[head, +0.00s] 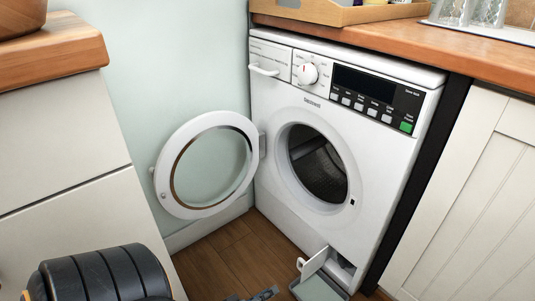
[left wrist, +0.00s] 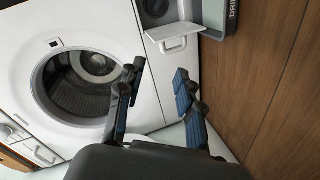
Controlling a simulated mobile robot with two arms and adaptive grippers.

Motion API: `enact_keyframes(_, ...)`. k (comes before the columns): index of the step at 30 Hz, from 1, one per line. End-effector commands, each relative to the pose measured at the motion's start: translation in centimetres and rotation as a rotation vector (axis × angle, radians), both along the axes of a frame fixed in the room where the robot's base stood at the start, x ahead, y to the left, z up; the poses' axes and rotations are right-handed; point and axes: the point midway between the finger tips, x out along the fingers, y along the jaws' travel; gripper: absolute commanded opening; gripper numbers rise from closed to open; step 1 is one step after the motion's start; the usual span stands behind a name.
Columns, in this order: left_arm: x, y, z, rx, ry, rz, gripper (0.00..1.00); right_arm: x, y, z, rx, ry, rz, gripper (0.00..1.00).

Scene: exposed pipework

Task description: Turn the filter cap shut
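The filter cap (left wrist: 156,8) appears as a dark round part in the open filter compartment, at the top edge of the left wrist view. In the head view the compartment (head: 343,266) is at the washing machine's lower right, and the cap cannot be made out there. The open flap (left wrist: 172,38) stands out from it and also shows in the head view (head: 313,262). My left gripper (left wrist: 159,72) is open and empty, its fingers apart from the cap and flap. In the head view only its tips (head: 254,295) show at the bottom edge. My right gripper is not in view.
A grey drip tray (head: 318,289) lies on the floor below the compartment. The washing machine's (head: 279,198) round door (head: 184,206) stands open to the left. Some wooden floor (head: 225,251) is clear in front.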

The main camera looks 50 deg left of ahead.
Motion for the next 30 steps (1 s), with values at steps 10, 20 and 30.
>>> enact_keyframes(10,1.8,-0.6,-2.3,0.022,-0.033,-0.005,0.36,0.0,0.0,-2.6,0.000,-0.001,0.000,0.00)
enact_keyframes(20,11.0,-4.4,-8.8,0.165,-0.212,-0.034,0.36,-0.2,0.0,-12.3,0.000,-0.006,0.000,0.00)
enact_keyframes(30,15.4,-6.3,-9.8,0.242,-0.296,-0.045,0.36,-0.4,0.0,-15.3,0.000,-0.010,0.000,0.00)
